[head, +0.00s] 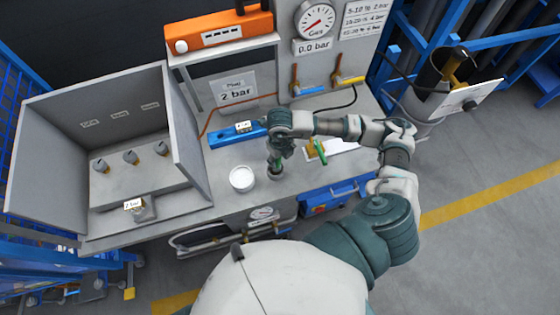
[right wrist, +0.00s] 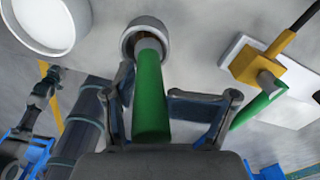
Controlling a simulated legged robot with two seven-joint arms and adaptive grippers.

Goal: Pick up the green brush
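The green brush (right wrist: 152,95) shows in the right wrist view as a green handle pointing up towards my palm. Its lower end stands inside a small round grey holder (right wrist: 130,38); the bristles are hidden. My left gripper is not in view.
A white bowl (head: 242,179) stands left of my right gripper. A blue block (head: 237,134) lies behind it. To the right is a yellow valve with a green lever (head: 320,151) on a white plate. A grey open box (head: 100,115) fills the bench's left side.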

